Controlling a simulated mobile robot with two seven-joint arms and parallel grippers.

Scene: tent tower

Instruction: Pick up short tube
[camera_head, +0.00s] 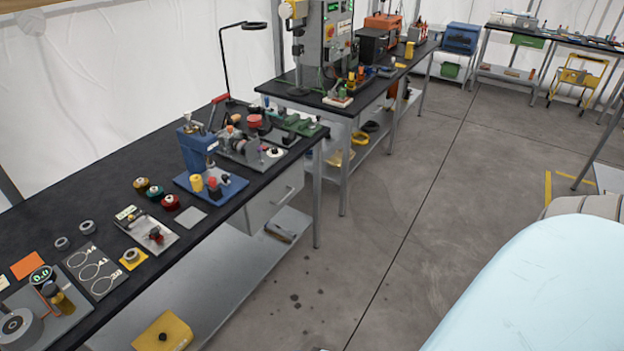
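I cannot clearly make out which item is the short tube. Two small grey ring-shaped pieces lie on the black workbench (100,185) at the left, one ring (87,227) nearer the spools and one ring (62,243) further left. They look like short hollow pieces, but they are too small to be sure. Neither of my grippers is in view.
A blue press (197,150) and a grey clamp fixture stand further along the bench. A card with printed circles (92,270) and a gauge with a green display (41,274) lie near. More benches run to the back. The grey floor (420,200) is open.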

